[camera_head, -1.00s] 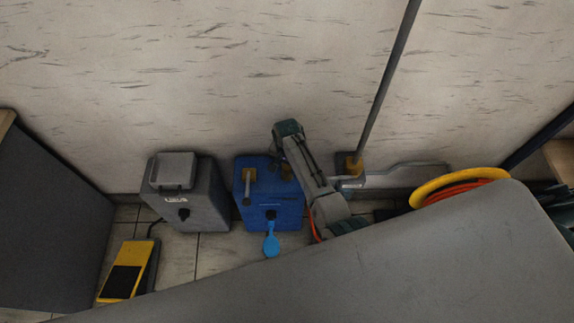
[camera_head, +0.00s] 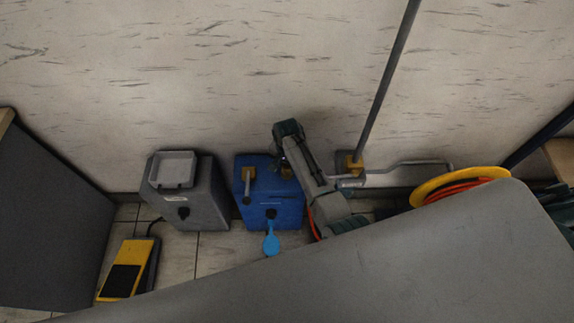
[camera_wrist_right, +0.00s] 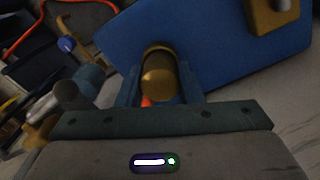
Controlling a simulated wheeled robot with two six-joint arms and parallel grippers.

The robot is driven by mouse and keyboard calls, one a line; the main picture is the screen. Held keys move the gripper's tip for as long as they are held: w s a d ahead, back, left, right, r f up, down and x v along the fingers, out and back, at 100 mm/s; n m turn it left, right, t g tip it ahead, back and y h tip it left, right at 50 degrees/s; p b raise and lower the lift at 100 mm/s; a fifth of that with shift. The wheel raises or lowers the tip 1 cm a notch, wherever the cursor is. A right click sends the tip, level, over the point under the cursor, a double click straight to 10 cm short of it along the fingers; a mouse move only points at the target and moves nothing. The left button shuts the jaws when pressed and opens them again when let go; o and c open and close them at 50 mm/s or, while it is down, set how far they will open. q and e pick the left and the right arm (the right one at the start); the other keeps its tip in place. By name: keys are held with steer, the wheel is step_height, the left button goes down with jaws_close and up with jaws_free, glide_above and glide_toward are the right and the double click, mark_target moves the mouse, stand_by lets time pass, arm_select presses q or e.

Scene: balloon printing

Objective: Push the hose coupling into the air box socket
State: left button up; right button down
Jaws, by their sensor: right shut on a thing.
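The air box (camera_head: 254,200) is a blue box on the floor against the wall. A brass fitting with a lever (camera_head: 249,184) stands on its left part. My right gripper (camera_head: 285,166) is over the right part of its top, partly hidden by my own arm. In the right wrist view, the gripper (camera_wrist_right: 159,88) is shut on the brass hose coupling (camera_wrist_right: 157,80), with a bit of orange hose (camera_wrist_right: 147,102) below it. The blue box (camera_wrist_right: 220,45) lies directly beyond. The socket is hidden, so I cannot tell how far the coupling is in. My left gripper is out of view.
A grey box (camera_head: 190,200) stands left of the air box, with a yellow pedal (camera_head: 121,282) before it. A light blue piece (camera_head: 271,244) hangs at the air box's front. A yellow reel (camera_head: 430,183) with orange hose and a grey pole (camera_head: 386,80) are to the right.

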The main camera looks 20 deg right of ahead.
steer(key=shift+f, duration=0.35)
stand_by(0.5)
steer(key=c, duration=0.9)
jaws_free()
